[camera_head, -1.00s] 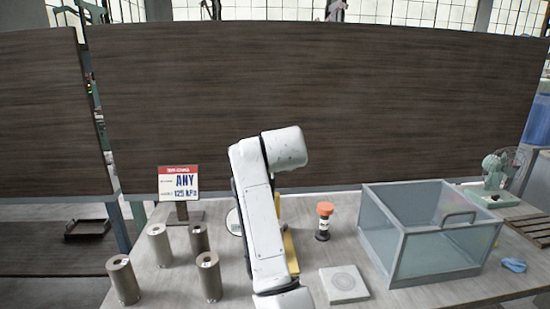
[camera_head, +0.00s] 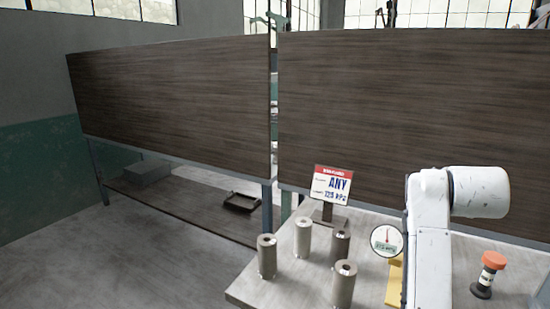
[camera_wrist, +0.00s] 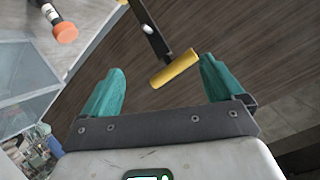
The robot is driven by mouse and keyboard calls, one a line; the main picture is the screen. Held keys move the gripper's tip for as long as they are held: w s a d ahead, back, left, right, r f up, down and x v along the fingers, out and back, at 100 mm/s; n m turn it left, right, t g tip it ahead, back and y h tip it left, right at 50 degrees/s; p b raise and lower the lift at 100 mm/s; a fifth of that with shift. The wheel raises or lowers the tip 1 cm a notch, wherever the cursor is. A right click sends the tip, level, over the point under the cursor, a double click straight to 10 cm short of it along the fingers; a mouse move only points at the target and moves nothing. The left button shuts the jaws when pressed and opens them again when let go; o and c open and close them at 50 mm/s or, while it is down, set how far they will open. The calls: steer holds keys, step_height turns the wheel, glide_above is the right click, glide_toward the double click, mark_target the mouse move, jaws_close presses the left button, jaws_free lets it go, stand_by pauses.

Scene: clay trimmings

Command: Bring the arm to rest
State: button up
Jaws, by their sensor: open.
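My gripper (camera_wrist: 160,92) shows in the wrist view with its two green fingers wide apart and nothing between them. Beyond the fingers is a yellow bar (camera_wrist: 175,69) on a dark stem. The gap between the bar and the fingers is hard to judge. In the head view my white arm stands bent at the right of the table, and the gripper itself does not show there.
Several metal cylinders (camera_head: 303,237) stand on the table (camera_head: 285,290) by a sign (camera_head: 331,184). A round gauge (camera_head: 387,241), a yellow piece (camera_head: 395,283) and an orange-topped post (camera_head: 488,274) flank my arm. A clear bin (camera_wrist: 25,80) shows in the wrist view. Floor at left is open.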

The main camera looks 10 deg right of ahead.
steer(key=s+a+f+n+g+y, duration=0.1)
steer(key=s+a+f+n, duration=0.1)
steer(key=s+f, duration=0.5)
steer(key=s+a+f+n+g+y, duration=0.1)
steer(key=s+a+f+n+g, duration=0.2)
steer(key=f, duration=0.7)
steer(key=s+a+f+n+y, duration=0.1)
steer(key=s+a+f, duration=0.1)
steer(key=s+f, duration=0.55)
steer(key=s+a+f+n+g+y, duration=0.1)
steer(key=s+a+f+n+g, duration=0.1)
steer(key=s, duration=0.6)
steer(key=s+a+f+n+g+y, duration=0.1)
steer(key=s+a+f+n+g, duration=0.1)
steer(key=s+a+f, duration=0.2)
steer(key=s+a+f+n+g+y, duration=0.1)
steer(key=s+a+f+n, duration=0.1)
steer(key=s+f, duration=0.6)
steer(key=s+a, duration=0.1)
steer(key=s, duration=0.5)
steer(key=shift+a+f+g+y, duration=0.2)
steer(key=shift+a+g+y, duration=0.05)
steer(key=shift+g+y, duration=0.15)
